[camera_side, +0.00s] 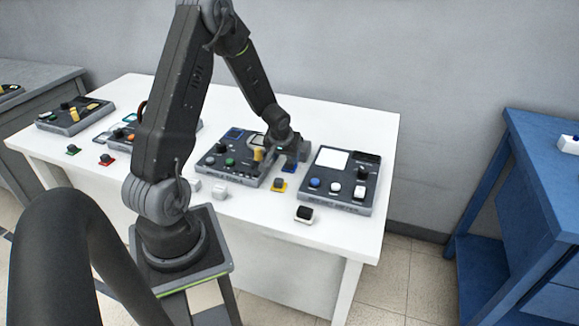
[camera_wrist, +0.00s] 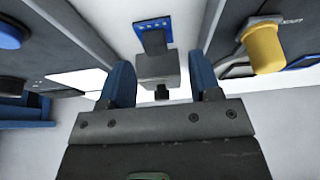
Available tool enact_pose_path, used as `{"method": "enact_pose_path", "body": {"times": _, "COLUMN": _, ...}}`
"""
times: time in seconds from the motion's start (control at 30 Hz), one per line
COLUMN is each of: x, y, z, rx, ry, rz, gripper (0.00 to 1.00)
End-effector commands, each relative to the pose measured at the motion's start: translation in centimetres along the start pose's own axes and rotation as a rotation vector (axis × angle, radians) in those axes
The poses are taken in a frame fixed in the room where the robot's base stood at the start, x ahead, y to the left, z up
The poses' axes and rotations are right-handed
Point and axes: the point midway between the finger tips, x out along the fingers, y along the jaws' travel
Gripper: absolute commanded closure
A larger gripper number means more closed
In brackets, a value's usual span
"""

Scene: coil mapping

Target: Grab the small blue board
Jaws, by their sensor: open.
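The small blue board (camera_wrist: 152,27) shows in the wrist view at upper middle, flat on the white table, with pale dots along its edge. A grey block (camera_wrist: 158,69) with a dark knob appears joined to it, between my fingers in the picture. My gripper (camera_wrist: 162,82) is open, with one blue-padded finger on each side of the block; I see no clear contact. In the side view the blue board (camera_side: 290,167) lies in the gap between two panels, just below my wrist, which partly hides it. The fingertips are hard to make out there.
A dark control panel (camera_side: 221,166) with a yellow knob stands left of the board, and another panel (camera_side: 345,188) with a white screen stands right. A yellow board (camera_side: 279,186) and a black-and-white switch (camera_side: 304,214) lie in front. The gap is narrow.

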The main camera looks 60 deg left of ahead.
Motion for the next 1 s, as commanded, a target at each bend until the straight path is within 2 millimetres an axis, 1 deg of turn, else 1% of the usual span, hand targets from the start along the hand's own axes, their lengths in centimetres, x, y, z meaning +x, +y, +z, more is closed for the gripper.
{"method": "enact_pose_path", "body": {"times": 0.03, "x": 0.9, "y": 0.2, "z": 0.0, "rx": 0.003, "ry": -0.003, "rz": 0.001, "gripper": 0.43}}
{"method": "enact_pose_path", "body": {"times": 0.1, "x": 1.9, "y": 0.5, "z": -0.1, "rx": 0.003, "ry": -0.002, "rz": 0.001, "gripper": 0.43}}
{"method": "enact_pose_path", "body": {"times": 0.23, "x": 3.5, "y": 0.5, "z": -0.1, "rx": 0.001, "ry": -0.003, "rz": 0.000, "gripper": 0.43}}
{"method": "enact_pose_path", "body": {"times": 0.37, "x": 4.1, "y": 0.5, "z": -0.2, "rx": 0.001, "ry": -0.002, "rz": 0.000, "gripper": 0.43}}
{"method": "enact_pose_path", "body": {"times": 0.57, "x": 4.1, "y": 0.5, "z": -0.2, "rx": 0.000, "ry": -0.001, "rz": 0.000, "gripper": 0.43}}
{"method": "enact_pose_path", "body": {"times": 0.93, "x": 4.1, "y": 0.5, "z": -0.2, "rx": 0.000, "ry": -0.001, "rz": 0.000, "gripper": 0.77}}
{"method": "enact_pose_path", "body": {"times": 0.97, "x": 4.1, "y": 0.5, "z": -0.2, "rx": 0.000, "ry": -0.001, "rz": 0.000, "gripper": 0.79}}
{"method": "enact_pose_path", "body": {"times": 1.0, "x": 4.1, "y": 0.5, "z": -0.2, "rx": 0.000, "ry": 0.000, "rz": 0.000, "gripper": 0.79}}
